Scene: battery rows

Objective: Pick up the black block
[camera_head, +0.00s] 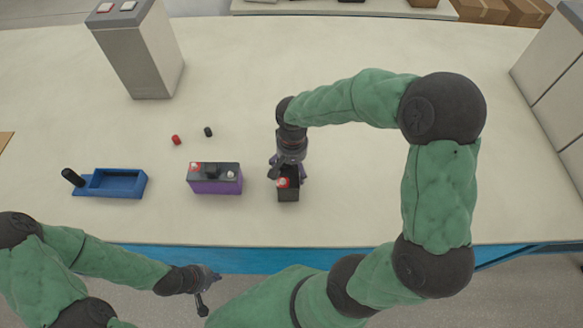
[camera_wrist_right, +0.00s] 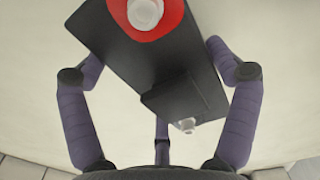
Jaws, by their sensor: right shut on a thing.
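The black block (camera_head: 288,195), battery-shaped with a red-ringed white terminal, is right of centre on the table in the head view. My right gripper (camera_head: 287,171) is over it from above and shut on it, partly hiding its top. In the right wrist view the block (camera_wrist_right: 150,62) fills the space between the purple fingers of the gripper (camera_wrist_right: 160,100). I cannot tell whether it touches the table. My left gripper (camera_head: 208,287) is empty, fingers apart, off the table's front edge.
A purple battery (camera_head: 215,186) with a dark top stands left of the block. A blue tray (camera_head: 118,183) with a black upright post (camera_head: 72,177) is further left. Small red (camera_head: 176,140) and black (camera_head: 208,131) caps lie behind. A grey box (camera_head: 142,55) stands at back left.

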